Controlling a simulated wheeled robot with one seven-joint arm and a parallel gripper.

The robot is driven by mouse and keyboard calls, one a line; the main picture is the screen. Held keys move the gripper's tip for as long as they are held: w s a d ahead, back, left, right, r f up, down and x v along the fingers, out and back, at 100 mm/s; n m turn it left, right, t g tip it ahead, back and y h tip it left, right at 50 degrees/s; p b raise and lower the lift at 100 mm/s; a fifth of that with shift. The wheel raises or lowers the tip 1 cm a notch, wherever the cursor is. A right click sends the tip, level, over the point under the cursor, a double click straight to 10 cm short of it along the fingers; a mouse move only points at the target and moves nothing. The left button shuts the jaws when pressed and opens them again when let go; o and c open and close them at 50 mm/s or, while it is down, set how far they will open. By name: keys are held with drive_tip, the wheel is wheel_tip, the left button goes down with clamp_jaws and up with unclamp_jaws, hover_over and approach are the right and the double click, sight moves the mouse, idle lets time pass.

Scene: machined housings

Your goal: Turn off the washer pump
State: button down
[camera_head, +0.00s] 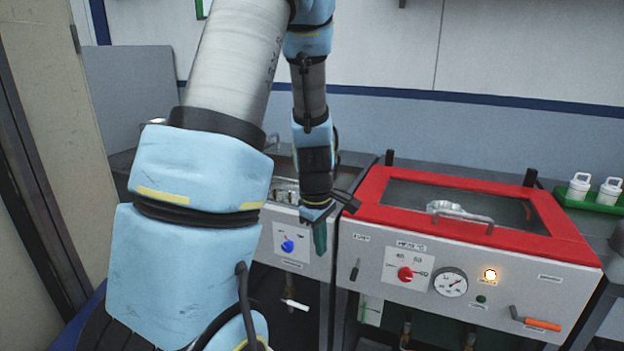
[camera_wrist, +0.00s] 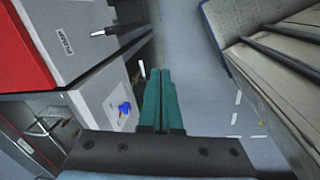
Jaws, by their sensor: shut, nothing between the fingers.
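The washer (camera_head: 440,250) has a red-framed lid with a window and a grey front panel. In the wrist view this lever (camera_wrist: 124,28) sticks out from the panel beside a label (camera_wrist: 62,40) that seems to read "PUMP". My gripper (camera_head: 320,250) points down in front of the gap between the two machines, left of the lever and apart from it. Its green fingers (camera_wrist: 158,72) are shut together and empty.
The panel also carries a red knob (camera_head: 405,274), a dial gauge (camera_head: 450,282), a lit amber lamp (camera_head: 490,274) and an orange-handled lever (camera_head: 540,324). A left machine has a blue knob (camera_head: 287,246). White bottles (camera_head: 579,186) stand at right. Open floor (camera_wrist: 190,40) shows below the fingers.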

drive_tip(key=s+a+r+m, duration=0.8)
drive_tip(key=a+m, duration=0.2)
drive_tip(key=m, duration=0.1)
drive_tip(key=m+t+b, duration=0.4)
drive_tip(key=b, duration=0.1)
approach(355, 274)
drive_tip(key=shift+h, duration=0.3)
drive_tip(key=p+x, duration=0.1)
drive_tip(key=x, duration=0.3)
drive_tip(key=p+x, duration=0.1)
drive_tip(key=x, duration=0.1)
drive_tip(key=shift+w+a+f+p, duration=0.2)
drive_tip(key=shift+w+f+p, duration=0.05)
drive_tip(key=shift+w+p, duration=0.05)
drive_tip(key=shift+f, duration=0.1)
